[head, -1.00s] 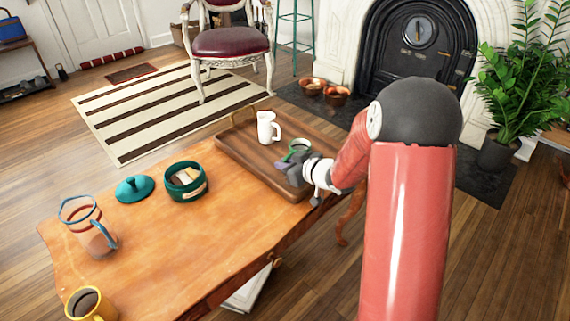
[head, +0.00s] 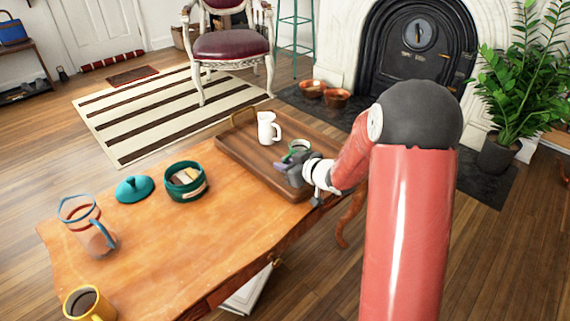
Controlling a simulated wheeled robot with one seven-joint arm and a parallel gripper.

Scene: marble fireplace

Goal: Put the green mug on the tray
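The wooden tray (head: 244,160) lies at the far right end of the table, with a raised handle at its back. The green mug (head: 299,146) is at the tray's right part, mostly hidden behind my gripper (head: 289,165). Only its rim and a bit of its side show. My gripper is low over the tray, right at the mug. Its fingers are small and partly hidden, so I cannot tell whether they are open or closed on the mug, or whether the mug touches the tray. A white mug (head: 267,128) stands upright on the tray's back part.
On the wooden table (head: 200,245) stand a teal open bowl (head: 186,184) with small items inside, its teal lid (head: 134,189), a glass pitcher (head: 90,228) and a yellow mug (head: 89,304). The table's front middle is clear.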

